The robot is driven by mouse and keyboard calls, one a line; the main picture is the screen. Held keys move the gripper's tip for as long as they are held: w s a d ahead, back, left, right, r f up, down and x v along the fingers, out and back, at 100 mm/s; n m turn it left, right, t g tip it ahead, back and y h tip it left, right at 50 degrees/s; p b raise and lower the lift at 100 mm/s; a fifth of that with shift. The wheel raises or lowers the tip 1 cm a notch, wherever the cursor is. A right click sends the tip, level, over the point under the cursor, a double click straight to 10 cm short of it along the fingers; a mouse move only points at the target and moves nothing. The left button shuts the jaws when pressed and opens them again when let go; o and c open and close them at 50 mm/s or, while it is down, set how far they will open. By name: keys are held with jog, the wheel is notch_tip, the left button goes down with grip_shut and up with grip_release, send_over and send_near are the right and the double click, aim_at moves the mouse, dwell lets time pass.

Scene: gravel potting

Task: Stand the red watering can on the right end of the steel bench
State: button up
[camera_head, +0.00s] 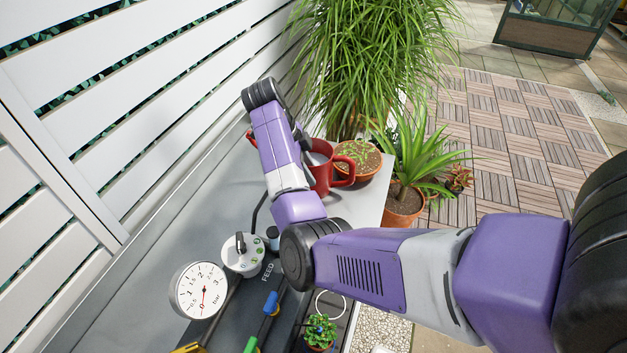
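The red watering can (321,172) is at the far end of the grey steel bench (352,208), partly hidden behind my purple arm. Its handle side shows to the right of the arm, and a small red part shows to the left. It looks upright; I cannot tell whether its base rests on the bench. My arm reaches out over the bench and bends at the can. My gripper is hidden behind the arm's last links, so its hold on the can does not show.
A terracotta pot with a seedling (363,160) is close to the can's right. A spiky potted plant (404,203) and a tall grassy plant (365,60) stand beyond. A pressure gauge (202,290) and a white dial (243,254) occupy the near bench. A white slatted fence (150,110) runs along the left.

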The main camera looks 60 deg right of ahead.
jog(key=p+v, duration=0.1)
jog(key=v, duration=0.7)
jog(key=shift+s+f, duration=0.1)
dwell(0.4)
